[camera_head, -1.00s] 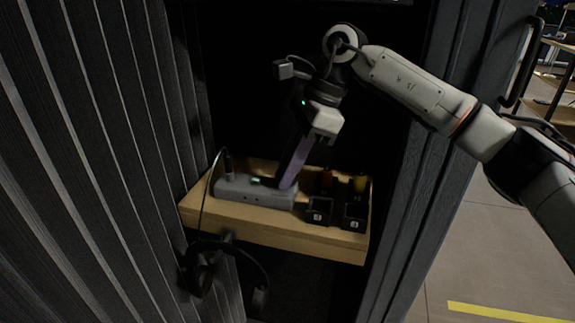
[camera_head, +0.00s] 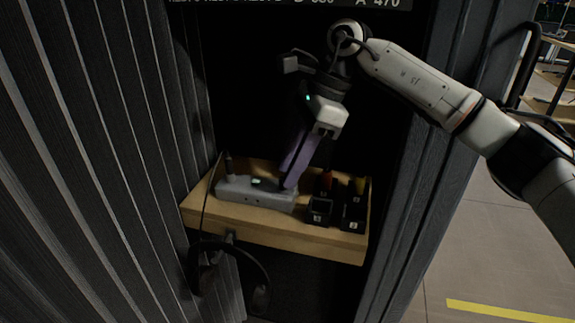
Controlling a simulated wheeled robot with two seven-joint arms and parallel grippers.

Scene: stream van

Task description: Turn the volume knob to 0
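A grey audio box (camera_head: 245,192) with a small lit display (camera_head: 263,184) lies on a wooden shelf (camera_head: 270,226) inside the dark van recess. The volume knob cannot be made out; the purple fingers may cover it. My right gripper (camera_head: 287,187) points down, its purple fingers reaching the right end of the box. I cannot tell whether the fingers touch the box or what lies between them. My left gripper is not in view.
Black holders (camera_head: 320,209) with a red-topped item (camera_head: 326,179) and a yellow-topped item (camera_head: 360,186) stand just right of the box. Headphones (camera_head: 230,262) hang below the shelf front. Dark ribbed panels (camera_head: 110,170) close in on the left. Floor shows at right.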

